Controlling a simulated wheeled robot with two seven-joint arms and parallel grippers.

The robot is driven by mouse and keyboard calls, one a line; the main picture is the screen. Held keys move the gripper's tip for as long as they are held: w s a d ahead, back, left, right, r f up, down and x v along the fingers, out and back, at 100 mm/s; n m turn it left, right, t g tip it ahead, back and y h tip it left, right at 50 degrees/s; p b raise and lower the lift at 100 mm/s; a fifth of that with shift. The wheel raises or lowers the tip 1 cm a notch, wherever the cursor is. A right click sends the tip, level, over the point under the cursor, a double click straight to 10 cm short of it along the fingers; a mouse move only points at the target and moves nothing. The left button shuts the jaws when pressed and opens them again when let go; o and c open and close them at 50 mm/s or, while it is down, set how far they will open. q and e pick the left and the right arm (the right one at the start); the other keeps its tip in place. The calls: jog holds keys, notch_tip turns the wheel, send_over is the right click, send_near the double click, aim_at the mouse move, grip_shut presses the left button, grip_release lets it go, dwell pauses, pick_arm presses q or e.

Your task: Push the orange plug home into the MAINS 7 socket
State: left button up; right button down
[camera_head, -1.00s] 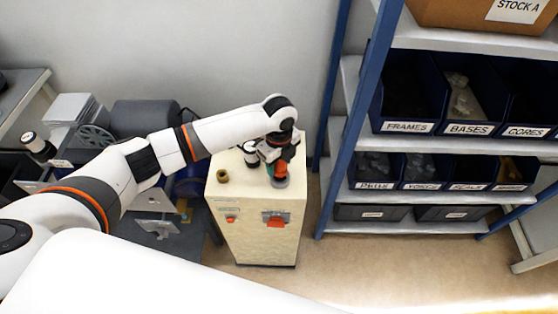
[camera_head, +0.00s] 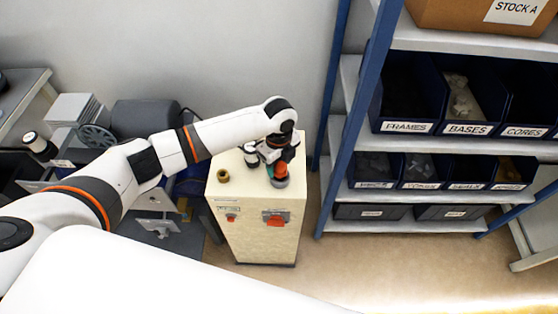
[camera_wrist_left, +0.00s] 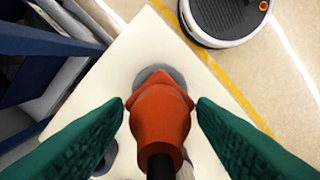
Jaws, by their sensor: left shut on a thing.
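The orange plug (camera_wrist_left: 160,115) is between the green fingers of my left gripper (camera_wrist_left: 161,104), which is shut on it; its dark cable comes toward the wrist camera. The plug's far end is at a round grey socket (camera_wrist_left: 150,73) on the cream cabinet top. The plug covers most of the socket, so I cannot tell how deep it sits. In the head view my left gripper (camera_head: 274,163) is over the cabinet's right part, with the orange plug (camera_head: 280,170) just above the grey socket (camera_head: 280,183). No MAINS 7 lettering is readable. My right gripper is not in view.
The cream cabinet (camera_head: 255,237) has a red switch (camera_head: 274,219) on its front and a brass-coloured ring (camera_head: 222,176) on top. A blue-framed shelf (camera_head: 345,130) with labelled bins stands close on the right. A dark machine (camera_head: 145,118) is at left. The floor in front is clear.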

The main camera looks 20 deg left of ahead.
pick_arm(q)
jog(key=shift+f+b, duration=0.65)
jog(key=shift+f, duration=0.65)
dwell(0.6)
jog(key=o, duration=1.2)
jog(key=shift+o, duration=0.9)
jog(key=shift+r, duration=0.1)
notch_tip(320, 180, up, 7)
jog(key=p, duration=0.7)
jog(key=shift+r+p, duration=0.15)
jog(key=shift+p, duration=0.15)
notch_tip(320, 180, up, 4)
jog(key=p, duration=0.4)
